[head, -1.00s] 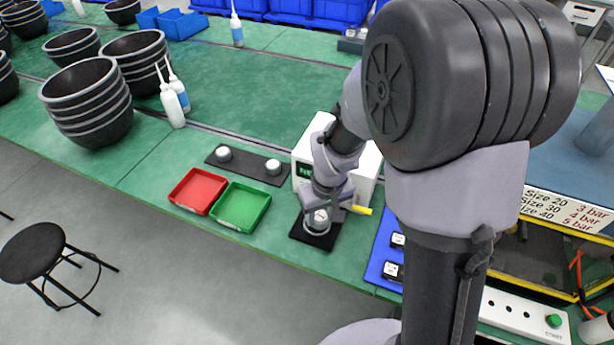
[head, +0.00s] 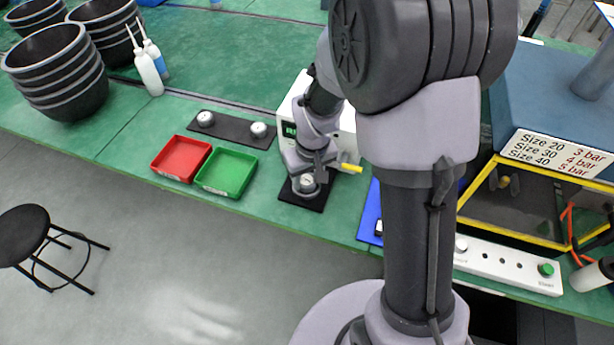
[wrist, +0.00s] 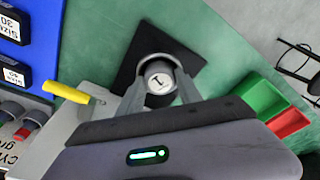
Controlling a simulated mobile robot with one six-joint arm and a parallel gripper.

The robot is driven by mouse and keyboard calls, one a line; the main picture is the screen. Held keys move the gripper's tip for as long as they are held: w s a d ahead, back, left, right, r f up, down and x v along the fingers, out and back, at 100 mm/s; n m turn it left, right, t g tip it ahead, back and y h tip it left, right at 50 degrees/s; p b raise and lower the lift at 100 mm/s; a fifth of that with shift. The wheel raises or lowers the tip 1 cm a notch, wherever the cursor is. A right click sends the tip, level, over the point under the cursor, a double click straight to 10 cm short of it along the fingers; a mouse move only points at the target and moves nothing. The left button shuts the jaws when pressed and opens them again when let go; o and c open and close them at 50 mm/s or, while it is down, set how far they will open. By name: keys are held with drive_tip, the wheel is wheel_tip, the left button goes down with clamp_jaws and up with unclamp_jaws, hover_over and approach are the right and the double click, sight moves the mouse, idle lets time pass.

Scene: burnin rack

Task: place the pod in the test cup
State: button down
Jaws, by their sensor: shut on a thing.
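The pod (wrist: 160,82) is a grey cylinder with a pale top bearing a dark mark. My gripper (wrist: 158,96) is shut on it, one finger at each side. In the head view my gripper (head: 309,180) is low over the black square base (head: 314,201) in front of the white tester. The test cup shows as a pale ring (wrist: 150,61) around the pod's far side in the wrist view. The pod is at or inside the cup's mouth; I cannot tell whether it rests on the bottom.
The white tester (head: 296,97) has a yellow lever (head: 351,168). A green tray (head: 227,173) and a red tray (head: 181,158) stand to the left. Two more pods sit on a dark strip (head: 232,128) behind them. A blue mat (head: 368,222) lies to the right.

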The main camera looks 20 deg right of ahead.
drive_tip(key=c, duration=0.8)
unclamp_jaws()
wheel_tip(320, 180, up, 12)
drive_tip(key=s+p, duration=0.2)
drive_tip(key=p, duration=0.4)
wheel_tip(320, 180, up, 8)
drive_tip(key=f+m+t, duration=0.1)
drive_tip(key=m, duration=0.1)
hover_over(310, 186)
drive_tip(key=s, duration=0.3)
drive_tip(key=s+a+r+m+t, duration=0.1)
drive_tip(key=s+r, duration=0.2)
drive_tip(key=s, duration=0.1)
drive_tip(key=s+a+r+m+t+y, duration=0.1)
drive_tip(key=s+r, duration=0.2)
drive_tip(key=s, duration=0.2)
drive_tip(key=s+a+r+m+t, duration=0.1)
drive_tip(key=s+a+r+m, duration=0.1)
drive_tip(key=s, duration=0.3)
drive_tip(key=shift+a+r+y, duration=0.1)
drive_tip(key=shift+r+y, duration=0.2)
drive_tip(key=shift+r, duration=0.3)
